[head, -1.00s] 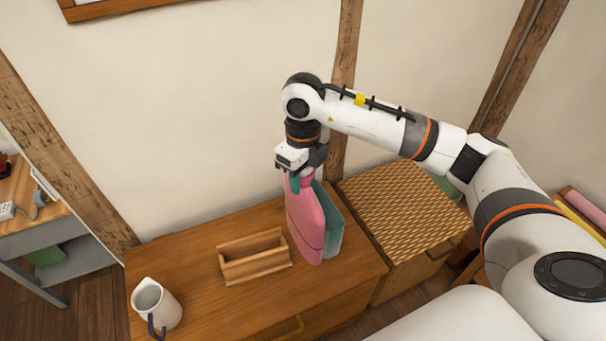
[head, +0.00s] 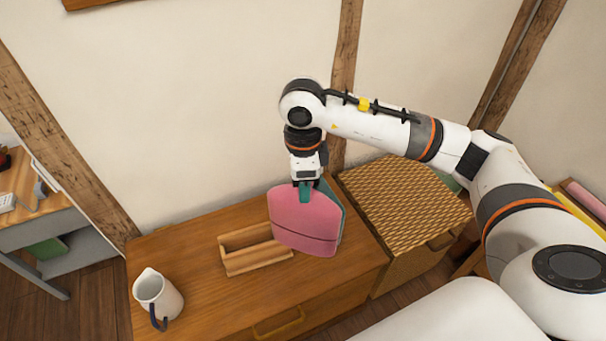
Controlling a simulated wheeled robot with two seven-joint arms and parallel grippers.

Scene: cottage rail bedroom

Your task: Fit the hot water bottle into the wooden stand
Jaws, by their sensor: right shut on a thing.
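The hot water bottle (head: 303,225) is pink on its broad face, with a grey-green side showing behind its right edge. My right gripper (head: 305,186) is shut on its top edge. The bottle hangs upright, its broad pink face toward me. The wooden stand (head: 258,265), a small open rectangular trough, sits on the wooden dresser top to the left of the bottle. In this view the bottle's left edge covers the stand's right back corner. The gap between the bottle's lower edge and the dresser top is hard to judge. My left gripper is not in view.
A white jug (head: 158,297) with a dark blue handle stands at the front left of the dresser (head: 195,255). A woven basket chest (head: 405,205) stands to the right. The wall is close behind. The dresser top is clear between jug and stand.

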